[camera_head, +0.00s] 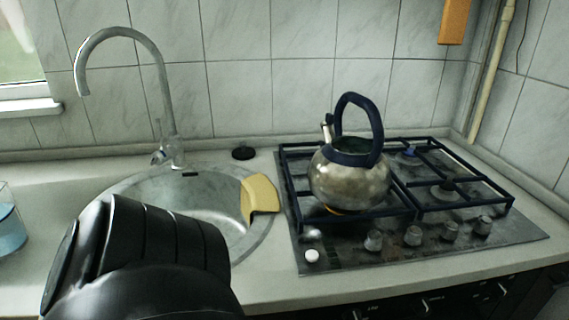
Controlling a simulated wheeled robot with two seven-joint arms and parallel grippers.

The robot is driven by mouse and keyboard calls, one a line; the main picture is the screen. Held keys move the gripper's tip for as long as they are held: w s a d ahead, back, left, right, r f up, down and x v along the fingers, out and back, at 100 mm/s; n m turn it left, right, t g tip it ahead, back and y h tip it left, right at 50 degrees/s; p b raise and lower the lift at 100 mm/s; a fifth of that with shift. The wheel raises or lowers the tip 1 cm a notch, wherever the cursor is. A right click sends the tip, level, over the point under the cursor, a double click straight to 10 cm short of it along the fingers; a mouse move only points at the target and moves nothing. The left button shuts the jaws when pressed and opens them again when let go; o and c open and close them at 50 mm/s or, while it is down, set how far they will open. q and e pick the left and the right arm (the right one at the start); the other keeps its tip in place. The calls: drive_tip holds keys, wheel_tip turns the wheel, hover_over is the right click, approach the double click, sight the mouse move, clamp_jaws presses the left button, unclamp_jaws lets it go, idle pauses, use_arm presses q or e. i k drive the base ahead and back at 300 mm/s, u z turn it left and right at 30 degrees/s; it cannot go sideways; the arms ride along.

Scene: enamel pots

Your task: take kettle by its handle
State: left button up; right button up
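A round metal kettle (350,184) stands upright on the left front part of the gas stove grate. Its dark blue handle (372,118) arches over the top, and a short spout sticks up at its upper left. An orange glow shows under the kettle's base. A black link of my own arm fills the lower left of the head view, in front of the sink. Neither gripper shows in this view, and nothing touches the kettle.
The stove (420,252) has dark grates and several knobs along its front. Left of it are a round sink (125,190) with a tall faucet (165,95), a yellow cloth (262,196) on the rim, and a glass with blue liquid (10,232). Tiled walls stand behind.

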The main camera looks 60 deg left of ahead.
sight(347, 172)
drive_tip(key=u, duration=1.6)
drive_tip(key=k, duration=0.25)
